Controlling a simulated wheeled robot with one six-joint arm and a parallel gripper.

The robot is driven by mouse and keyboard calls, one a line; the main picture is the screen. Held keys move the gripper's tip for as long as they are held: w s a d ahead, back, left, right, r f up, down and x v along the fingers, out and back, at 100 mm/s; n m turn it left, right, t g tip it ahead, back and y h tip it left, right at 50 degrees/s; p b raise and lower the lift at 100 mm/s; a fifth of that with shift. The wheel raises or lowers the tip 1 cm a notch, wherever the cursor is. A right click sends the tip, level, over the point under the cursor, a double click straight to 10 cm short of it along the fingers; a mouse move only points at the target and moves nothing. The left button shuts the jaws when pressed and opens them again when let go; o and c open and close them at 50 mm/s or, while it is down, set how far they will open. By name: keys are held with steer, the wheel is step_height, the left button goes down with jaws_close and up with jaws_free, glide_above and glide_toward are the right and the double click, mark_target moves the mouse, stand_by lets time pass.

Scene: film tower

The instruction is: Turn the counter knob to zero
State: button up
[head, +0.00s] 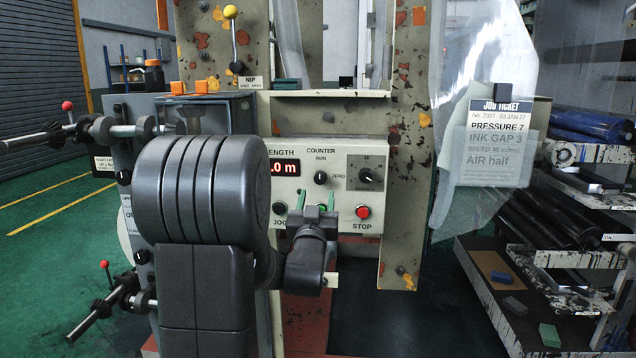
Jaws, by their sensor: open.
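The counter knob (320,177) is a small round black knob on the pale control panel (341,222), below the words COUNTER and RUN. ZERO is printed at its right. Its exact pointer direction is too small to tell. The red-lit length display (285,167) at its left reads ".0 m", with its left part hidden behind my arm. My gripper (315,203) is open, with its greenish fingers pointing up just below the counter knob in the picture. I see nothing between the fingers. I cannot tell how far they are from the panel.
A dark JOG button (279,208) is at the left, close to my arm. A job ticket (497,140) hangs farther right, beside clear plastic film (502,60). A yellow-knobbed lever (231,12) stands above.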

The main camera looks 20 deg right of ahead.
mark_target(320, 180)
steer(key=x, duration=0.6)
steer(key=shift+w+d+r, duration=0.1)
steer(key=shift+d, duration=0.05)
steer(key=c, duration=0.9)
